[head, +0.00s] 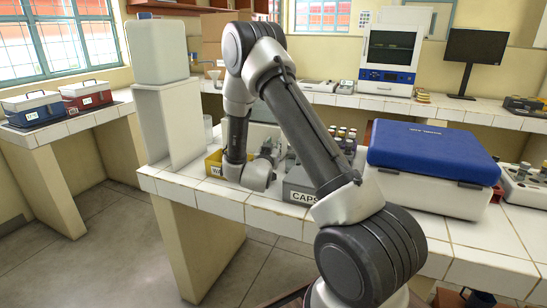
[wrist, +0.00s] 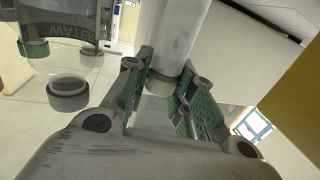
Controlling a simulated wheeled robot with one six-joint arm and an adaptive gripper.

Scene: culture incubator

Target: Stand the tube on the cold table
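In the wrist view, a pale grey, clear-looking tube (wrist: 179,28) with a darker grey end ring stands between the fingertips of my gripper (wrist: 166,72). The green-padded fingers meet it on both sides near that end, and my gripper looks shut on it. The far end of the tube is out of the picture. In the head view my gripper (head: 267,151) is low over the white-tiled bench, behind the grey CAPS box, and the tube cannot be made out there. I cannot tell which surface is the cold table.
A clear vessel marked WATER (wrist: 72,55) stands close left in the wrist view. In the head view, a yellow bin (head: 213,163), the CAPS box (head: 299,186), several capped tubes (head: 343,136) and a blue-lidded cooler (head: 430,160) crowd the bench. A white block (head: 170,120) stands left.

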